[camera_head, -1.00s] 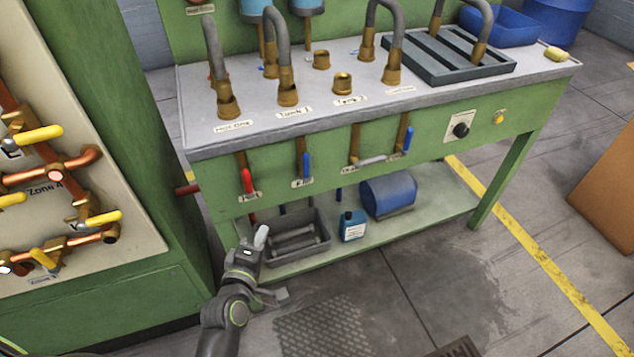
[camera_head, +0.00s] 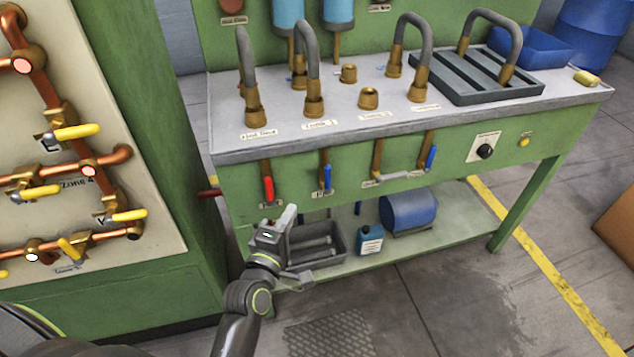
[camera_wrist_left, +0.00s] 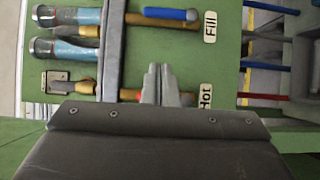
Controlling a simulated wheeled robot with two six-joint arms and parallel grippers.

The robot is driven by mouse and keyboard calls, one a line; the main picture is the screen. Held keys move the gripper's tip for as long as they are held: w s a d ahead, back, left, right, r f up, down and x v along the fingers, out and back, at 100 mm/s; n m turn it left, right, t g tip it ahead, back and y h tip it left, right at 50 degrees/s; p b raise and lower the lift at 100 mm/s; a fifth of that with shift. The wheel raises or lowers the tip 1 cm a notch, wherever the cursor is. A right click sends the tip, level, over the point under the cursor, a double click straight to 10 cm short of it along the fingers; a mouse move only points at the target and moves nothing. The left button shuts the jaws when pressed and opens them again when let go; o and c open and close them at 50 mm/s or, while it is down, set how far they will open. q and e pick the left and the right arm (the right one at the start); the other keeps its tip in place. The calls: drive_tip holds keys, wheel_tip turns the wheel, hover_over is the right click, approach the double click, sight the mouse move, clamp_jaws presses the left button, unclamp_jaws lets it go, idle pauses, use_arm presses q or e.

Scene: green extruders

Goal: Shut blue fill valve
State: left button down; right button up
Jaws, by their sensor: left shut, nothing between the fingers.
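The blue fill valve handle (camera_head: 327,178) hangs straight down, in line with its brass pipe on the green bench front. In the left wrist view the blue handle (camera_wrist_left: 172,14) lies along its pipe beside the "Fill" label (camera_wrist_left: 210,27). My left gripper (camera_head: 288,214) is shut and empty, below and left of the fill handle and apart from it in the head view. In the left wrist view its closed fingers (camera_wrist_left: 160,84) point at the hot valve, beside the "Hot" label, and cover most of its red handle. My right gripper is not in view.
The red hot handle (camera_head: 268,189) hangs just left of the fill valve. Another blue handle (camera_head: 431,157) is farther right. A grey tray (camera_head: 318,245), a blue bottle (camera_head: 369,241) and a blue drum (camera_head: 409,211) sit on the lower shelf. A green cabinet (camera_head: 150,120) stands at left.

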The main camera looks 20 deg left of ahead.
sight(328, 179)
use_arm(q)
drive_tip(key=w+d+p, duration=0.1)
drive_tip(key=w+d, duration=0.1)
drive_tip(key=w, duration=0.8)
drive_tip(key=shift+w+d, duration=0.3)
drive_tip(key=shift+d, duration=0.1)
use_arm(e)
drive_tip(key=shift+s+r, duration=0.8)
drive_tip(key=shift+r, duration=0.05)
use_arm(q)
drive_tip(key=shift+r+p, duration=0.1)
drive_tip(key=shift+p, duration=0.25)
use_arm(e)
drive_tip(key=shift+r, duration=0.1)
